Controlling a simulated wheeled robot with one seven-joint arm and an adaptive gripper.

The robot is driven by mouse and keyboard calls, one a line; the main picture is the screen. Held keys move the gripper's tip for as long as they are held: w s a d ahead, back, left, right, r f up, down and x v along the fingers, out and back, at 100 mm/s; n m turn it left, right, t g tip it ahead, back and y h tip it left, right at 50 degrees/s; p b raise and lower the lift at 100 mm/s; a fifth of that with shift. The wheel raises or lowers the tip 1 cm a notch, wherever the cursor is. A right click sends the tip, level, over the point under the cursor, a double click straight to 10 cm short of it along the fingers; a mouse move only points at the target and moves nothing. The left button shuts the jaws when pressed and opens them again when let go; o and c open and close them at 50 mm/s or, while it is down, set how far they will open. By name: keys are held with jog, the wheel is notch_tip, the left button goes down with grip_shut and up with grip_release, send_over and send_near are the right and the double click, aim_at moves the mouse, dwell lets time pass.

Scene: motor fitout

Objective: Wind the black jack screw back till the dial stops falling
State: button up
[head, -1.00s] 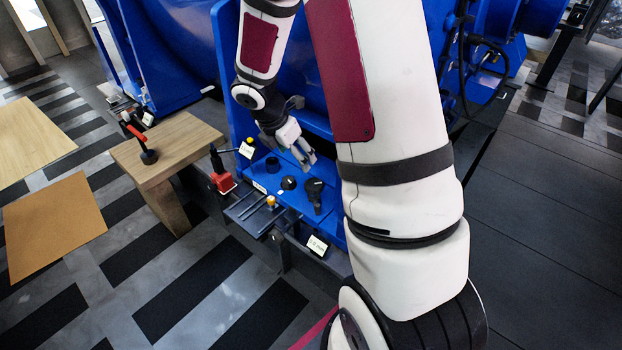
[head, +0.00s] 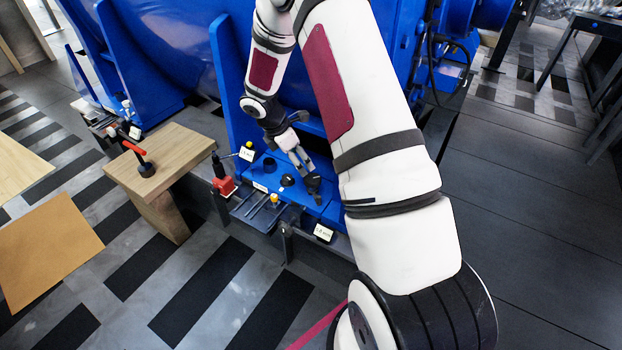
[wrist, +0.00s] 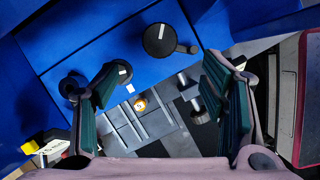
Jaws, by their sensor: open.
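My gripper (head: 303,165) is open and empty above the blue ledge, its fingers spread at both sides of the wrist view (wrist: 163,90). Below and beyond it is a black round knob with a side handle and white mark (wrist: 160,40); in the head view this black part (head: 313,188) is partly covered by my fingers. A smaller black knob with a white mark (wrist: 122,70) sits to its left, also in the head view (head: 287,180). A black cup-like part (head: 270,164) stands farther left. I cannot tell which is the jack screw. No readable dial face shows.
A red block with a black post (head: 222,182) stands left of the ledge. A wooden stand (head: 165,160) bears a red-handled tool (head: 138,157).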

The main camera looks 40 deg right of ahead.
aim_at(311, 179)
jog(key=b+x, duration=0.3)
jog(key=x, duration=0.7)
jog(key=shift+d+f+b, duration=0.1)
jog(key=shift+f+b, duration=0.15)
jog(key=shift+b, duration=0.1)
jog(key=shift+c, duration=0.2)
jog(key=c, duration=1.1)
